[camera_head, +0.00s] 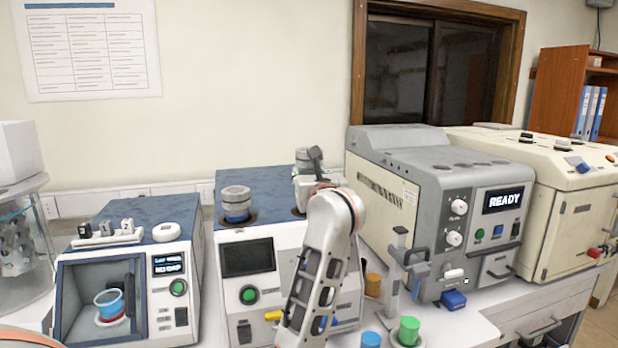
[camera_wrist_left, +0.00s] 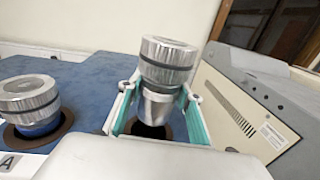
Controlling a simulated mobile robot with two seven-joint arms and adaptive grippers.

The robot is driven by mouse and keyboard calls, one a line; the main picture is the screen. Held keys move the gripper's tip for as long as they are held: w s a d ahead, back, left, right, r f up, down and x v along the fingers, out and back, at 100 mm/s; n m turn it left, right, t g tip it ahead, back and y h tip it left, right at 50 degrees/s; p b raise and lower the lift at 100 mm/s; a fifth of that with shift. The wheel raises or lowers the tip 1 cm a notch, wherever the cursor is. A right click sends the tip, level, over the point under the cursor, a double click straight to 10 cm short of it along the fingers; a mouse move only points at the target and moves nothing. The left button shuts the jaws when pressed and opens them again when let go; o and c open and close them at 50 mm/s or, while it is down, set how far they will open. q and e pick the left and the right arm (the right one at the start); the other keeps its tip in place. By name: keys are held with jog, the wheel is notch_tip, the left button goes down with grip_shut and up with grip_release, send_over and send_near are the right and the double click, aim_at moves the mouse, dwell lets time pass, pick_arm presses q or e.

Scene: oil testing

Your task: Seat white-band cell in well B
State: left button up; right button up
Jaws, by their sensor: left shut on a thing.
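The held cell has a ribbed metal cap and a pale lower body. It shows in the left wrist view (camera_wrist_left: 165,65) and, partly hidden, in the head view (camera_head: 303,156). My left gripper (camera_wrist_left: 160,108) is shut on it, with teal pads on both sides; it also shows in the head view (camera_head: 312,182). The cell leans slightly in the wrist view. Just below it is the dark opening of the right-hand well (camera_wrist_left: 148,130); I cannot tell whether the cell's bottom enters it. A blue-band cell (camera_head: 236,204) sits in the left well, marked A. My right gripper is not in view.
The two-well machine (camera_head: 246,256) has a blue top. A grey machine (camera_head: 436,190) reading READY stands close on its right. A capping machine (camera_head: 130,270) with a blue cup (camera_head: 108,303) stands left.

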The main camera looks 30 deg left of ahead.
pick_arm(q)
jog(key=shift+w+a, duration=0.1)
jog(key=shift+w, duration=0.05)
jog(key=shift+f+b, duration=0.6)
jog(key=shift+b, duration=0.05)
jog(key=shift+f+b, duration=0.55)
jog(key=shift+f, duration=0.2)
jog(key=shift+f+b, duration=0.3)
jog(key=shift+f, duration=0.1)
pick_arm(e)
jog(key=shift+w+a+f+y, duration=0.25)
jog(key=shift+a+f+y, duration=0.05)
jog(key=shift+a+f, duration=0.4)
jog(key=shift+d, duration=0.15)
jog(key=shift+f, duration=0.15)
pick_arm(q)
jog(key=shift+f, duration=0.1)
